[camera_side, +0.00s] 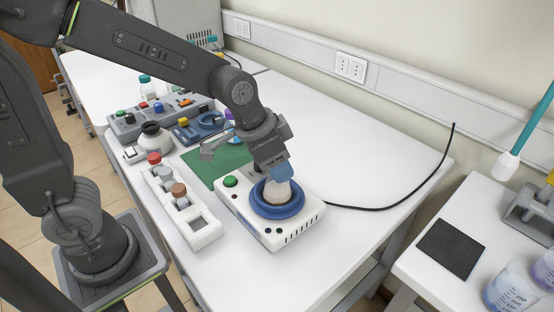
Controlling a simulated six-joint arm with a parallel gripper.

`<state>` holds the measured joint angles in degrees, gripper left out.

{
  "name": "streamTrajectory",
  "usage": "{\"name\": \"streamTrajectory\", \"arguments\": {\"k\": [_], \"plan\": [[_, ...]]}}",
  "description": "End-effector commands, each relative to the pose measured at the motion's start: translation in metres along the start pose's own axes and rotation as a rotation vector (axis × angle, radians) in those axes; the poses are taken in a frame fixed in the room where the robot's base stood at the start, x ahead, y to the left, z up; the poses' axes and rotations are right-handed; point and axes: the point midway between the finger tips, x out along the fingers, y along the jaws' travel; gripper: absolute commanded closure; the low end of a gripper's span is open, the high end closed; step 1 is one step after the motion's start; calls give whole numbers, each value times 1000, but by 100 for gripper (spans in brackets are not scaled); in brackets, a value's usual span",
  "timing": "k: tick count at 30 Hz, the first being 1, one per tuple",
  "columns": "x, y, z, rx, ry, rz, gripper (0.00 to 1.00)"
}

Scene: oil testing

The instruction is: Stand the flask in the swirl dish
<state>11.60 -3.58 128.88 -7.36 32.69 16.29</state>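The swirl dish (256,209) is a blue round dish on top of a white device with a green button. A pale, cream-coloured flask (278,193) is in the middle of the dish, inside its blue rim. My gripper (276,176) points down right over the flask, and its blue fingertips are at the flask's top. The fingers cover the upper part of the flask. From this angle I cannot tell whether they are closed on it or slightly apart.
A white rack (200,238) with coloured caps stands left of the device. A green mat (205,168) lies behind it. Grey control boxes (150,118) and bottles stand further back. A black cable (385,208) runs right. The table's right part is clear.

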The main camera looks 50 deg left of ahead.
Motion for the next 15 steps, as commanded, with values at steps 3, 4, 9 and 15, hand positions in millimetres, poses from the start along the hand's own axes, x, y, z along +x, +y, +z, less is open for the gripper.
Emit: {"name": "streamTrajectory", "arguments": {"k": [3,4,9,15], "plan": [[0,0,0,0,0,0,44],[0,0,0,0,0,0,44],[-1,0,0,0,1,0,44],[-19,0,-3,0,7,-1,44]]}}
